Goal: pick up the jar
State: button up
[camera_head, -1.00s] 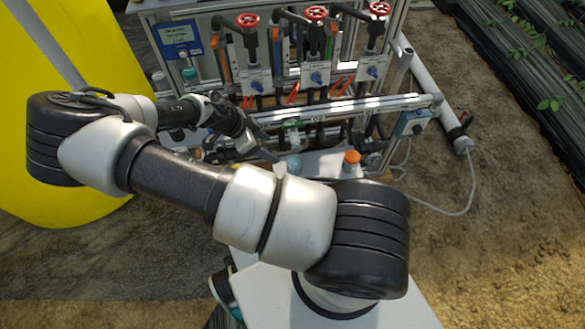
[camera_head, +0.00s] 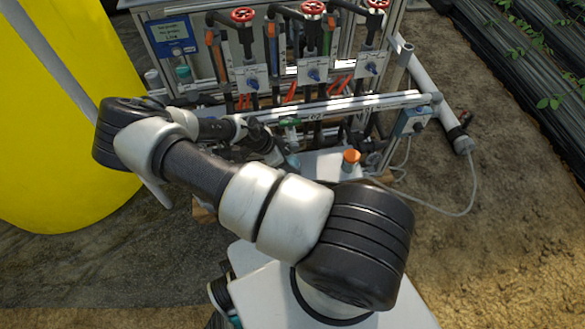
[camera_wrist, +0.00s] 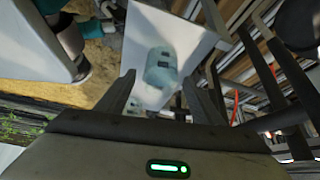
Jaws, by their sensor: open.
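A pale teal, see-through jar (camera_wrist: 160,68) shows in the wrist view on a white surface (camera_wrist: 150,20), just ahead of and between my fingers. In the head view only a bit of pale teal (camera_head: 292,161) shows beside my gripper (camera_head: 274,154), and my arm covers much of that spot. In the wrist view my gripper (camera_wrist: 160,78) is open, one finger on each side of the jar in the picture. I cannot tell whether the fingertips reach it, and no contact shows.
An orange-capped container (camera_head: 351,160) stands on the white shelf to the right. A metal rail (camera_head: 340,108) crosses just behind, under red-wheeled valves (camera_head: 312,9) and pipes. A yellow tank (camera_head: 60,120) fills the left. Open ground lies at the right.

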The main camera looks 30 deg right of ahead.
jog(key=shift+d+f, duration=0.1)
jog(key=shift+f, duration=0.05)
jog(key=c, duration=1.3)
